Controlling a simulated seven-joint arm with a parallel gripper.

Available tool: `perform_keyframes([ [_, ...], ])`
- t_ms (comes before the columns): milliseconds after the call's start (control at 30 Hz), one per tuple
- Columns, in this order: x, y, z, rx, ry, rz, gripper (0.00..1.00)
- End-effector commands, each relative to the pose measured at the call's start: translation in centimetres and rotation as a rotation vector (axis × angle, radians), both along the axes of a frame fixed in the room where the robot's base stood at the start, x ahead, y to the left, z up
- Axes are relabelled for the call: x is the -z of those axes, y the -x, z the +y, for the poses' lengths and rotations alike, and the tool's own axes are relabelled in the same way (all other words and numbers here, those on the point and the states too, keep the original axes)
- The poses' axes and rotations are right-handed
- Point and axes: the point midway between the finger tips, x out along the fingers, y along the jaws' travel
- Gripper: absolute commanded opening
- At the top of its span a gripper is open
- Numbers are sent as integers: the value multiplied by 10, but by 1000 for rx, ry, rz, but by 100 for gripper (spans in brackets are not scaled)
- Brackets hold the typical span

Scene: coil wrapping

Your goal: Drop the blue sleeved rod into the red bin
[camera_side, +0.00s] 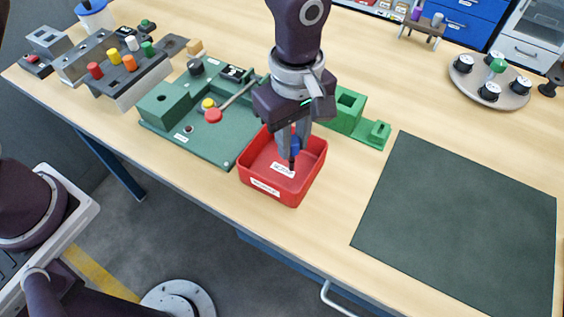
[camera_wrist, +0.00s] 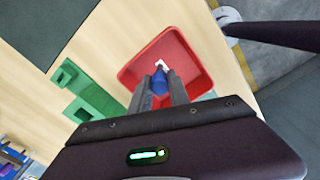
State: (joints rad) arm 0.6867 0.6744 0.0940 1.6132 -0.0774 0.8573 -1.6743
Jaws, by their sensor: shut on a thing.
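The red bin (camera_side: 287,187) stands on the table near its front edge, with white labels on its wall and floor. My gripper (camera_side: 290,150) points down over the bin and is shut on the blue sleeved rod (camera_side: 295,146). The rod's dark lower end hangs at or inside the bin opening; I cannot tell whether it touches the floor. In the wrist view the blue sleeve (camera_wrist: 159,83) shows between the two fingers, with the red bin (camera_wrist: 190,55) around and beyond it. The fingers hide part of the rod.
A green fixture plate (camera_side: 205,148) with a block, knobs and a lever lies left of the bin. A green stepped block (camera_side: 352,115) stands behind it to the right. A dark mat (camera_side: 465,220) lies bare at the right. A round tray (camera_side: 491,92) holds several black parts.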

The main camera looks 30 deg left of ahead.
Motion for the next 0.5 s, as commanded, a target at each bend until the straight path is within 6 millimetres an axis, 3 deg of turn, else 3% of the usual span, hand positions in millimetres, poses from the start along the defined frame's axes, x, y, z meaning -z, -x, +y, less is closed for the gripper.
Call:
perform_keyframes([
  [367,9,0,0,0,0,0,0],
  [400,9,0,0,0,0,0,30],
  [500,9,0,0,0,0,0,47],
])
